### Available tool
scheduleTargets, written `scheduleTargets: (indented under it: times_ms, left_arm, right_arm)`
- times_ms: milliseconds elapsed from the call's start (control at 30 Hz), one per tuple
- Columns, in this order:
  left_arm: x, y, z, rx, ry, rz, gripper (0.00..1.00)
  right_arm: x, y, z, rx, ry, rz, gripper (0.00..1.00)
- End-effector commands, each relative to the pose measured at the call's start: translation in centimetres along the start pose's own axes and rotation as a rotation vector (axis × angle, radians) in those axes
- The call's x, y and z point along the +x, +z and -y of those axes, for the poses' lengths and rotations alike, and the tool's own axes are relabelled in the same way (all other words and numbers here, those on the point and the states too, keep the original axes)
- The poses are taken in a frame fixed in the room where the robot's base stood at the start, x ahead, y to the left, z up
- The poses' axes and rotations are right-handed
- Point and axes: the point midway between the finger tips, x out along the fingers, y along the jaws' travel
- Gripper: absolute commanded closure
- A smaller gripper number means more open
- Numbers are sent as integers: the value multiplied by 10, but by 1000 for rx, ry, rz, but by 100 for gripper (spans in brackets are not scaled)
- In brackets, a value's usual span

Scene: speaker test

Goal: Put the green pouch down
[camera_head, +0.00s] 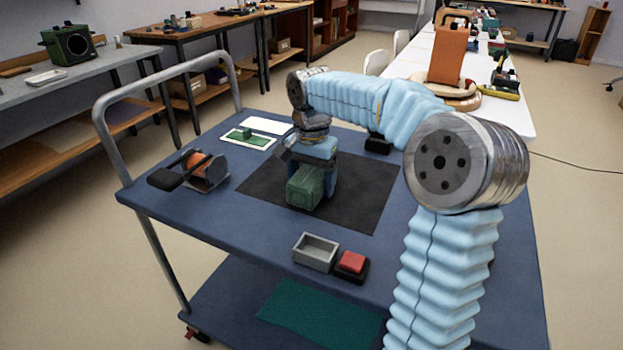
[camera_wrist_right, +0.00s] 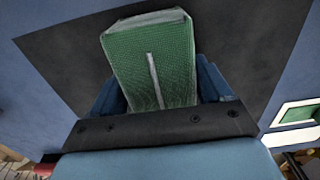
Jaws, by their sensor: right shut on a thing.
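The green pouch (camera_head: 303,188) is a boxy, dark green block over the black mat (camera_head: 362,205) on the blue cart top. My right gripper (camera_head: 318,180) comes down from above and is shut on the pouch. In the right wrist view the pouch (camera_wrist_right: 152,62) sits between the two blue fingers (camera_wrist_right: 160,98), with a pale strip on its face. Whether its underside touches the mat or hangs just above it I cannot tell. My left gripper is not in view.
On the cart top, an orange reel with a black handle (camera_head: 202,170) stands left. A white-framed tray with a green piece (camera_head: 248,139) lies behind. A grey open box (camera_head: 316,252) and a red button (camera_head: 352,262) are in front. Bare mat surrounds the pouch.

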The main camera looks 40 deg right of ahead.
Motion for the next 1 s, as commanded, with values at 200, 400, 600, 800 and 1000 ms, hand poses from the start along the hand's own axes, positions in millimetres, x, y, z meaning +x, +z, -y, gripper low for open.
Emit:
scheduleTargets:
  times_ms: [200, 400, 600, 800, 1000]
  left_arm:
    - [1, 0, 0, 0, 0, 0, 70]
    - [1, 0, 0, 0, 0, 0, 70]
    - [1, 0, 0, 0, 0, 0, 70]
    - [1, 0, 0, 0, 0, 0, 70]
    - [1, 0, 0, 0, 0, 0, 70]
  right_arm:
    - [1, 0, 0, 0, 0, 0, 52]
    - [1, 0, 0, 0, 0, 0, 0]
    - [1, 0, 0, 0, 0, 0, 0]
    - [-20, -1, 1, 0, -4, -3, 0]
    - [-66, -1, 1, 0, -4, -2, 0]
